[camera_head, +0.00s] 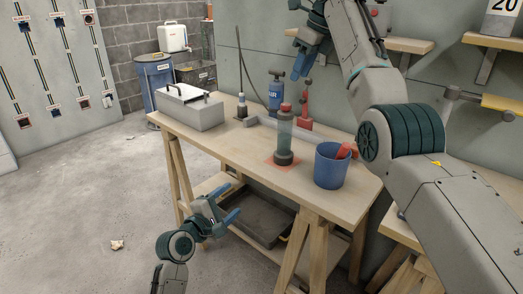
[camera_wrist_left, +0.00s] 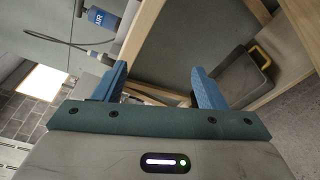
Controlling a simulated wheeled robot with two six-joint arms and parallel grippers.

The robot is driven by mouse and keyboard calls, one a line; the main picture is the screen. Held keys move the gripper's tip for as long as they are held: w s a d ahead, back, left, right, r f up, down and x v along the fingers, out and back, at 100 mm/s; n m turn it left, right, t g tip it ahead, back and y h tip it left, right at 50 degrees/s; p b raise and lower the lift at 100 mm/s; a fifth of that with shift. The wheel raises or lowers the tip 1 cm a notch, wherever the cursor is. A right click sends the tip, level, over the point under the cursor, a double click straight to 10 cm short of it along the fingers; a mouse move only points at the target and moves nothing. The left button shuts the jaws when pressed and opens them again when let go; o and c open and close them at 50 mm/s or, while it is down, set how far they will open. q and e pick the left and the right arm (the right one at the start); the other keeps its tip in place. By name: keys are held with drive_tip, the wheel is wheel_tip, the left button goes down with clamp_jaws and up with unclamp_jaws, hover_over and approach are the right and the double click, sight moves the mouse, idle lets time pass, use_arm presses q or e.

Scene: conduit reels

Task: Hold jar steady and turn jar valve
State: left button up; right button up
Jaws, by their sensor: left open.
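The jar (camera_head: 285,133) is a clear greenish cylinder with a dark base and a red top, which appears to be the valve. It stands upright on a red square (camera_head: 283,160) on the wooden workbench. My left gripper (camera_head: 228,203) is open and empty, low in front of the bench and apart from the jar. Its two blue fingers show spread in the left wrist view (camera_wrist_left: 160,85), with nothing between them; the jar is not clear there. My right gripper (camera_head: 303,58) is raised above the back of the bench, apart from the jar; its finger gap cannot be made out.
A blue bucket (camera_head: 331,168) with a red item stands right of the jar. Behind are a blue AIR pump (camera_head: 276,92) and a red tool (camera_head: 304,115). A grey box (camera_head: 192,110) sits at the bench's left. A dark tray (camera_head: 262,220) lies on the lower shelf.

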sight(289, 138)
use_arm(q)
drive_tip(key=w+d+r+n+h, duration=0.1)
drive_tip(key=w+d+r+n, duration=0.1)
drive_tip(key=w+r, duration=0.1)
drive_tip(key=w+d+r+n+g+h, duration=0.1)
drive_tip(key=w+d+r+n+h, duration=0.1)
drive_tip(key=w+d+r+n, duration=0.1)
drive_tip(key=w+d+r+n+h, duration=0.2)
drive_tip(key=w+r, duration=0.1)
drive_tip(key=r, duration=0.2)
drive_tip(key=shift+d+r+g, duration=0.2)
drive_tip(key=shift+r+g, duration=0.1)
drive_tip(key=shift+g, duration=0.1)
drive_tip(key=shift+w+d+n+g, duration=0.2)
drive_tip(key=shift+d+n+g, duration=0.15)
drive_tip(key=shift+n, duration=0.65)
drive_tip(key=shift+w+d+n, duration=0.25)
drive_tip(key=shift+d+n, duration=0.05)
drive_tip(key=shift+d, duration=0.1)
drive_tip(key=x, duration=1)
drive_tip(key=shift+d, duration=0.1)
drive_tip(key=c, duration=1.2)
